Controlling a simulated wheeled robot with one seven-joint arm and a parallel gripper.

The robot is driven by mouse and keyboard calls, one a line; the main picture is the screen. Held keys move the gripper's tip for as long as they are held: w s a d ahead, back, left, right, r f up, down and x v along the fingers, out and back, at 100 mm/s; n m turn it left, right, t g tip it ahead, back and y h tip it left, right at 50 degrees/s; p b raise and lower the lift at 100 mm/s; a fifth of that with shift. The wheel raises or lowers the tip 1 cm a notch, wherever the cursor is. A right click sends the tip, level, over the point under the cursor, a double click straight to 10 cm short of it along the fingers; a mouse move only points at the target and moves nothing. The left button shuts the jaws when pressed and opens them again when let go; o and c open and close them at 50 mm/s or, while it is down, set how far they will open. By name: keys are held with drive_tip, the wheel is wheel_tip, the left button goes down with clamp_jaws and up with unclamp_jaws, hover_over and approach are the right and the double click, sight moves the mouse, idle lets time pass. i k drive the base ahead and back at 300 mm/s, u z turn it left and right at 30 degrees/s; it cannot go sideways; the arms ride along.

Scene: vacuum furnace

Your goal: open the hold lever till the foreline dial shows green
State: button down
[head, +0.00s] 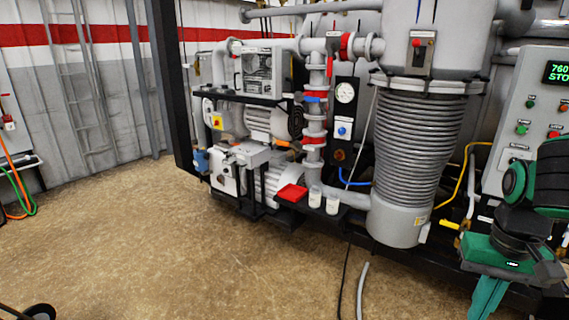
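The dial (345,92) is a small round white-faced gauge on a black upright panel, in the middle of the head view. Its needle and any green zone are too small to read. A small blue handle (314,99) sits on the grey vertical pipe just left of the panel. I cannot tell for sure which handle is the hold lever. The end of my arm, with what looks like my gripper (495,262), is at the lower right, well right of the dial and in front of the control cabinet. Its fingers are not clear.
A ribbed grey column (417,140) stands between dial and arm. Hoses (362,290) lie on the floor. The floor (200,250) at front left is mostly clear.

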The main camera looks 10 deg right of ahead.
sight(279, 142)
drive_tip(key=k, duration=0.6)
drive_tip(key=u, duration=0.3)
drive_tip(key=i, duration=0.85)
drive_tip(key=u, duration=0.4)
drive_tip(key=i, duration=1.45)
drive_tip(key=z, duration=0.45)
